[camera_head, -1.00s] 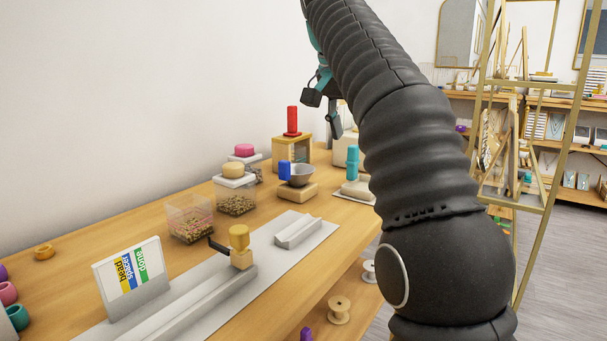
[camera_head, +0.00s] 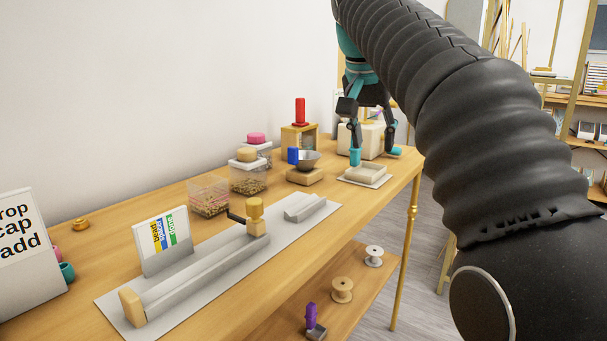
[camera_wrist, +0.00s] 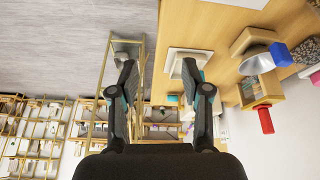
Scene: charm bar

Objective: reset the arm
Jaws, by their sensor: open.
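My gripper (camera_head: 372,143) hangs at the far end of the bench in the head view, fingers pointing down and apart. In the wrist view my gripper (camera_wrist: 159,72) is open, with nothing held between its fingers. Below it in the head view is a pale block on a white tray (camera_head: 350,181). My dark ribbed arm reaches from the lower right up to the top and hides the right side.
The wooden bench (camera_head: 115,270) carries a grey rail fixture (camera_head: 205,270), a label stand (camera_head: 162,240), clear bead boxes (camera_head: 209,196), a metal bowl (camera_head: 307,160) and a red-topped wooden box (camera_head: 300,138). Spools (camera_head: 342,290) sit on the lower shelf. Open floor (camera_head: 425,270) lies beyond the bench's right edge.

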